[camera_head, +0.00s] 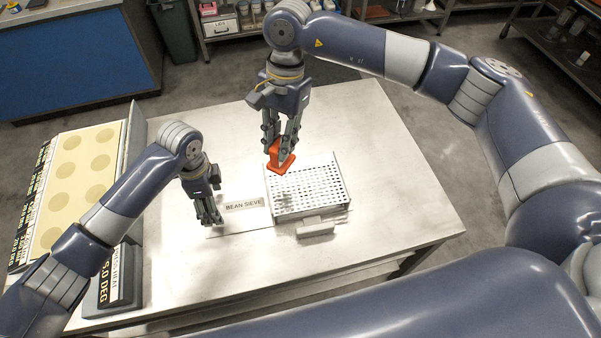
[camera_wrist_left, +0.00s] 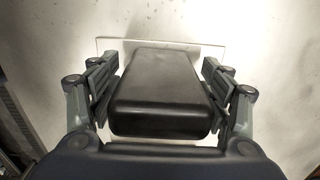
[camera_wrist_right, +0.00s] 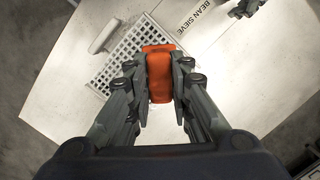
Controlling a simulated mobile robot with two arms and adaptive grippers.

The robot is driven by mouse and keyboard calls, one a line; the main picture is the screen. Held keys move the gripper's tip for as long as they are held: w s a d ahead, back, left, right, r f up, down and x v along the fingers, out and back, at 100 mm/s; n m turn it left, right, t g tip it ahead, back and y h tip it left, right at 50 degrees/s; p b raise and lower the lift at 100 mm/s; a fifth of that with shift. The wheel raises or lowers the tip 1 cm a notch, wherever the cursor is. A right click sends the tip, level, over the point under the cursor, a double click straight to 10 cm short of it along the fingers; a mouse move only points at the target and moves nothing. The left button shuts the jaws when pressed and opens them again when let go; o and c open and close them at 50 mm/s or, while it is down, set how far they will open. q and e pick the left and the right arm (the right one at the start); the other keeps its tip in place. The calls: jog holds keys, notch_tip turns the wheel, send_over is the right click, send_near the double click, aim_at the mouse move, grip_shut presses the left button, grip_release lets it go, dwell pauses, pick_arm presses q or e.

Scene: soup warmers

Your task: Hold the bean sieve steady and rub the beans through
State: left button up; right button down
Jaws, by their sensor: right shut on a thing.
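The bean sieve (camera_head: 306,190) is a perforated metal tray with raised walls on the pale table; its grid (camera_wrist_right: 128,50) also shows in the right wrist view. My right gripper (camera_head: 280,148) is shut on an orange-red tool (camera_head: 281,157), held at the sieve's back left corner. The tool (camera_wrist_right: 160,74) sits between the fingers in the right wrist view; whether it touches the sieve is unclear. My left gripper (camera_head: 211,217) is low, left of the sieve. In the left wrist view a black block (camera_wrist_left: 158,92) lies between its fingers; I cannot tell whether they grip it. No beans are discernible.
A BEAN SIEVE label (camera_head: 243,204) lies left of the sieve. A light block (camera_head: 316,227) is at the sieve's front. A cream panel with round spots (camera_head: 82,180) and a dark sign (camera_head: 120,275) stand at the left. The table's right side is clear.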

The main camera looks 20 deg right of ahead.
pick_arm(q)
notch_tip(320, 180, up, 12)
jog(key=shift+r, duration=0.1)
dwell(0.6)
